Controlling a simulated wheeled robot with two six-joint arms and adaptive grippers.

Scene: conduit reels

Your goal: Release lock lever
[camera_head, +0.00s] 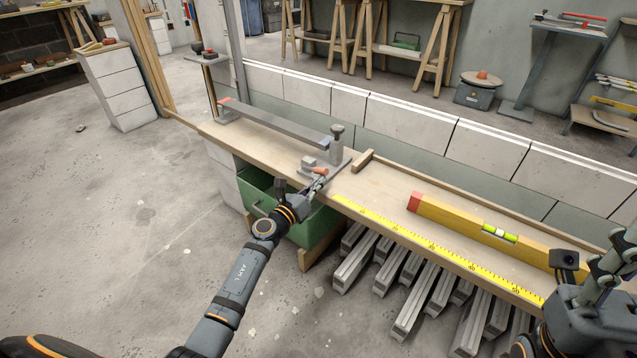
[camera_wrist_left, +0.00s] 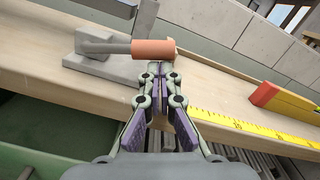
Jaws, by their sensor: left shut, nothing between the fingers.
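The lock lever has an orange grip (camera_head: 319,171) on a grey rod and sits on a small grey fixture plate (camera_head: 338,172) on the workbench. In the left wrist view the orange grip (camera_wrist_left: 153,48) lies sideways just beyond my fingertips, with the grey rod running left to a block (camera_wrist_left: 90,42). My left gripper (camera_head: 318,182) is shut and empty, just in front of the grip; its fingers (camera_wrist_left: 160,72) point at it. Whether they touch it I cannot tell. My right gripper (camera_head: 612,258) is at the right edge, partly cut off, away from the lever.
A grey post (camera_head: 336,145) stands on the plate, and a long grey bar (camera_head: 275,124) runs left from it. A yellow level (camera_head: 470,225) and yellow measuring tape (camera_head: 420,243) lie on the bench (camera_head: 370,190). A green bin (camera_head: 258,190) and several grey profiles (camera_head: 412,305) are below.

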